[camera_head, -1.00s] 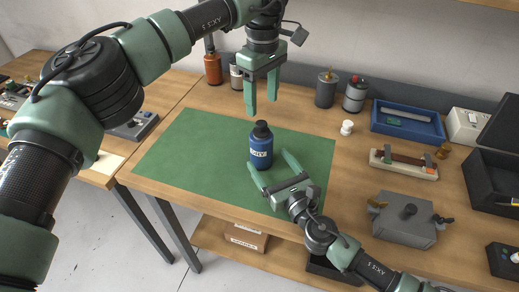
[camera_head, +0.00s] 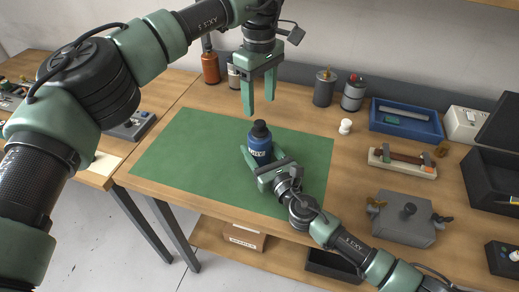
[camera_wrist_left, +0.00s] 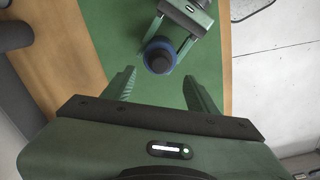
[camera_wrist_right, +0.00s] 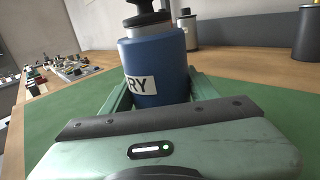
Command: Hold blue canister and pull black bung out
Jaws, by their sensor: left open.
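The blue canister (camera_head: 259,151) stands upright on the green mat (camera_head: 190,152), with the black bung (camera_head: 260,129) in its top. My right gripper (camera_head: 262,160) is low at the canister, one finger on each side; whether they press on it is unclear. The right wrist view shows the canister (camera_wrist_right: 155,70) close up between the fingers, with a label partly in view. My left gripper (camera_head: 259,107) is open and empty, pointing down above and behind the canister. The left wrist view shows the bung (camera_wrist_left: 159,62) beyond its open fingers.
Behind the mat stand an orange bottle (camera_head: 211,67) and grey canisters (camera_head: 324,88). The mat's left part is clear.

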